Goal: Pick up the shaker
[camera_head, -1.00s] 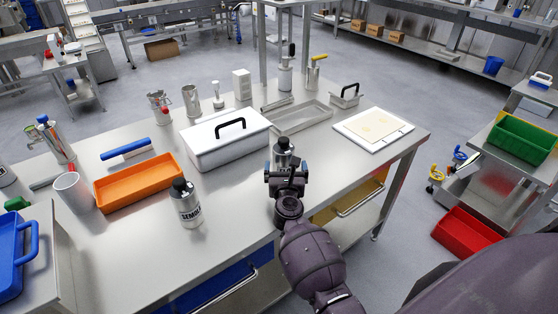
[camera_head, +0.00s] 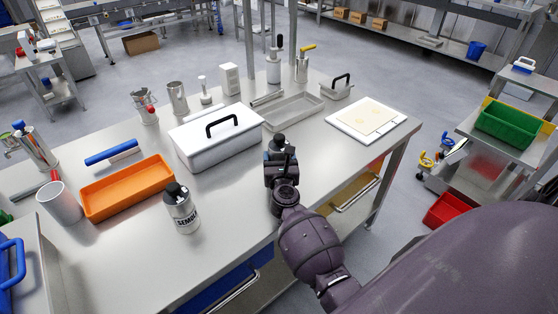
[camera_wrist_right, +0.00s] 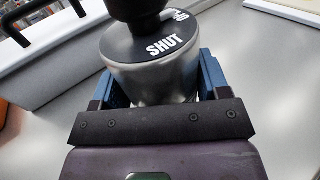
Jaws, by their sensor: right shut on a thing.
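The shaker (camera_wrist_right: 155,70) is a silvery metal container with a dark lid lettered "SHUT" and a black knob on top. My right gripper (camera_head: 280,157) is shut on it, with blue finger pads on both sides of its body in the right wrist view. In the head view the shaker's dark top (camera_head: 278,141) shows just beyond the gripper, near the white box's right corner. Its base is hidden, so I cannot tell whether it touches the table. My left gripper is not in view.
A bottle lettered "SEMOLA" (camera_head: 182,212) stands left of the gripper, beside an orange tray (camera_head: 128,190). A white lidded box (camera_head: 195,150) is close behind on the left. A grey tray (camera_head: 312,103) and white board (camera_head: 395,123) lie farther back. The front table surface (camera_head: 235,215) is clear.

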